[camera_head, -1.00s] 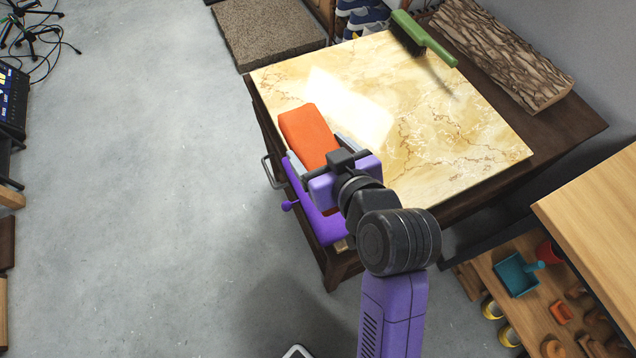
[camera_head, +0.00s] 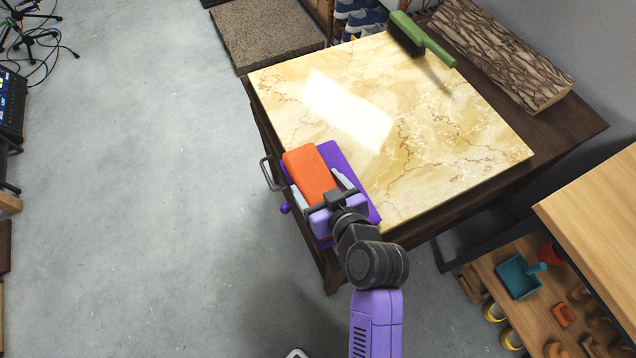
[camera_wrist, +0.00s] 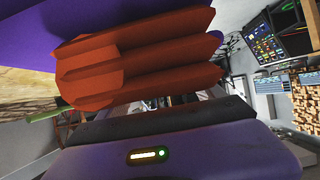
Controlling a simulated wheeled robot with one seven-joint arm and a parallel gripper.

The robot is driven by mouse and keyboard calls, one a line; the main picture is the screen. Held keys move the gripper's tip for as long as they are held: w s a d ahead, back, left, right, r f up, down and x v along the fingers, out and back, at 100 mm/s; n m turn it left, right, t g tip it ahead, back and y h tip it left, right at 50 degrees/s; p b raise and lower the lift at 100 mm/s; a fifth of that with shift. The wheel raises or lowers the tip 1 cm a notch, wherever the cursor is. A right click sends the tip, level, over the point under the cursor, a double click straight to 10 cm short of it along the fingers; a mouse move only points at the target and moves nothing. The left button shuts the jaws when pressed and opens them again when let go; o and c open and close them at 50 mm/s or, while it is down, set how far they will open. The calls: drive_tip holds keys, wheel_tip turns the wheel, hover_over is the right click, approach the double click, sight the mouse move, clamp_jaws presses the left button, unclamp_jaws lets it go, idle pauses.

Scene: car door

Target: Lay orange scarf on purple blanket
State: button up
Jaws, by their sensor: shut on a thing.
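The orange scarf (camera_head: 309,174) is a folded bundle held between the fingers of my gripper (camera_head: 326,180). The purple blanket (camera_head: 342,162) lies flat at the left front edge of the marble-topped table, and the scarf and gripper cover much of it in the head view. The scarf is over the blanket in that view; I cannot tell whether they touch. In the wrist view the scarf (camera_wrist: 140,60) shows its stacked folds, with the purple blanket (camera_wrist: 165,15) along the top of the picture.
The yellow marble table top (camera_head: 440,150) is mostly clear. A green brush (camera_head: 422,38) lies at its back edge, beside a bark-covered slab (camera_head: 500,55). A wooden shelf unit (camera_head: 600,210) stands at the right. Grey floor is open to the left.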

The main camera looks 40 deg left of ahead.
drive_tip(key=shift+f, duration=0.1)
drive_tip(key=o, duration=1.5)
drive_tip(key=shift+d+r, duration=0.15)
drive_tip(key=shift+r, duration=0.1)
drive_tip(key=v, duration=1.1)
drive_tip(key=shift+s+d+r, duration=0.1)
drive_tip(key=shift+d+r, duration=0.05)
drive_tip(key=shift+d, duration=0.15)
